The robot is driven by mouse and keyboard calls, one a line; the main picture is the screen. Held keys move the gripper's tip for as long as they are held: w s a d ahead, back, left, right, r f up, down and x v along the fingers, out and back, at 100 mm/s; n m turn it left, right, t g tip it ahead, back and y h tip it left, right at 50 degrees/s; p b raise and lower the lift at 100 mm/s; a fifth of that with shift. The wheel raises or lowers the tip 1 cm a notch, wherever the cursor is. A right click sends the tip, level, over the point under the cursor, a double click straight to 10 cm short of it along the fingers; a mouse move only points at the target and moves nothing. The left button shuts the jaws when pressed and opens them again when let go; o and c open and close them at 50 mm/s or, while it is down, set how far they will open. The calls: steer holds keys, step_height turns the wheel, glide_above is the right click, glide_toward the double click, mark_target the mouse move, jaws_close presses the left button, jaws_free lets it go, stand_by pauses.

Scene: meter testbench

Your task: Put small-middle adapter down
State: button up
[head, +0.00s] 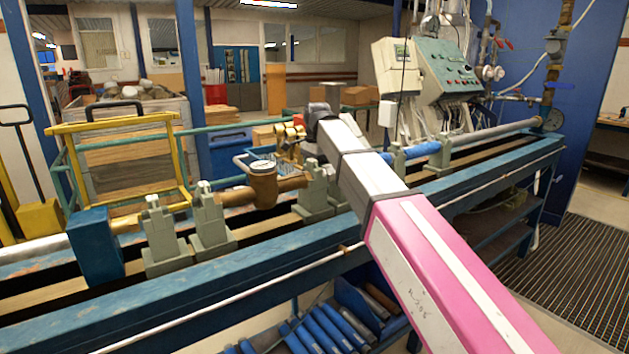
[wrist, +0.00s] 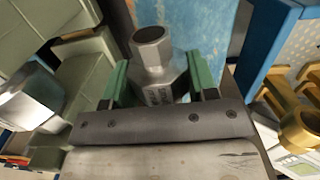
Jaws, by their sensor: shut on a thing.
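My gripper (wrist: 159,78) is shut on a silver metal adapter (wrist: 152,55), which I take to be the small-middle adapter. The adapter has a round open end and a wider, faceted body. The green finger pads press on its left and right sides in the wrist view. A blue surface shows behind the adapter; I cannot tell whether the two touch. In the head view my arm hides the held adapter, and the gripper's fingertips cannot be made out.
Another silver part (wrist: 28,98) lies left in the wrist view, by grey-green blocks. Brass fittings (wrist: 300,128) stand at right, near a blue-framed perforated tray (wrist: 283,60). In the head view, a brass meter (head: 263,184) sits on the bench line between grey-green supports (head: 209,220).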

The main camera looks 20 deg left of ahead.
steer(key=shift+f, duration=1.8)
steer(key=o, duration=1.4)
steer(key=shift+f, duration=0.1)
steer(key=r, duration=1.2)
steer(key=shift+w+d+r, duration=0.15)
steer(key=shift+w, duration=0.05)
